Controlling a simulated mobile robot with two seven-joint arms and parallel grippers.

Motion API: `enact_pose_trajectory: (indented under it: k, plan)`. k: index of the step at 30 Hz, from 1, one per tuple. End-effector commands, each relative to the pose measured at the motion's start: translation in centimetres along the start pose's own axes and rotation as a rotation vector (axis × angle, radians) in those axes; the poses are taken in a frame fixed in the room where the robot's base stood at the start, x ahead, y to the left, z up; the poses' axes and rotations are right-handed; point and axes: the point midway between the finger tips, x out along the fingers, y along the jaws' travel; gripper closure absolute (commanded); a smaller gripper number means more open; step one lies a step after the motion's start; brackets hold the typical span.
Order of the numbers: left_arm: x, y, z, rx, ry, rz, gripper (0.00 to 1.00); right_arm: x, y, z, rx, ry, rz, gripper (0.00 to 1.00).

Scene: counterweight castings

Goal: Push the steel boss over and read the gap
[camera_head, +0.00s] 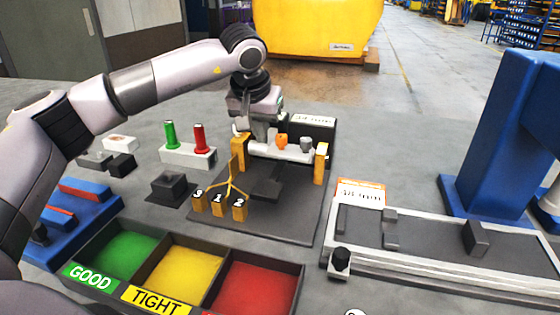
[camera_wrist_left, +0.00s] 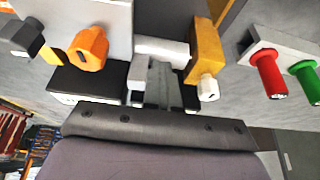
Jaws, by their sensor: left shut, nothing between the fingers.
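My left gripper (camera_head: 262,138) points down over the measuring fixture, its fingers shut with nothing between them. In the left wrist view the closed fingers (camera_wrist_left: 158,85) end close to a pale steel cylinder (camera_wrist_left: 168,48), which looks like the boss; I cannot tell if they touch. The boss lies beside a yellow post (camera_wrist_left: 205,45). In the head view the gripper covers part of the boss and the left yellow post (camera_head: 239,147). An orange knob (camera_head: 282,141) and a grey knob (camera_head: 306,144) sit on the light block. The gap is too small to read.
Numbered yellow tags (camera_head: 218,205) stand at the front of the dark fixture plate (camera_head: 285,222). A sorting tray with green, yellow and red bins (camera_head: 190,262) lies in front. Red and green plug gauges (camera_head: 200,140) stand left. A railed slide (camera_head: 430,262) lies right.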

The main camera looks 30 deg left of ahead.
Motion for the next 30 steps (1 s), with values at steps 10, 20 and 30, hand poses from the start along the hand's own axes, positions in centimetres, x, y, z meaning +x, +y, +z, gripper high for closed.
enact_pose_trajectory:
  k: [10,20,30]
  plan:
    - [-3.7,0.6,-1.6,0.006,0.015,0.017,1.00,-1.6,0.6,-1.6,-0.011,0.005,0.016,0.57]
    - [-6.0,0.2,-2.5,0.002,0.012,0.010,1.00,-3.0,0.5,-2.9,-0.009,0.001,0.020,0.57]
    - [-6.3,0.1,-2.7,0.000,0.010,0.006,1.00,-3.3,0.4,-3.4,-0.009,0.003,0.019,0.57]
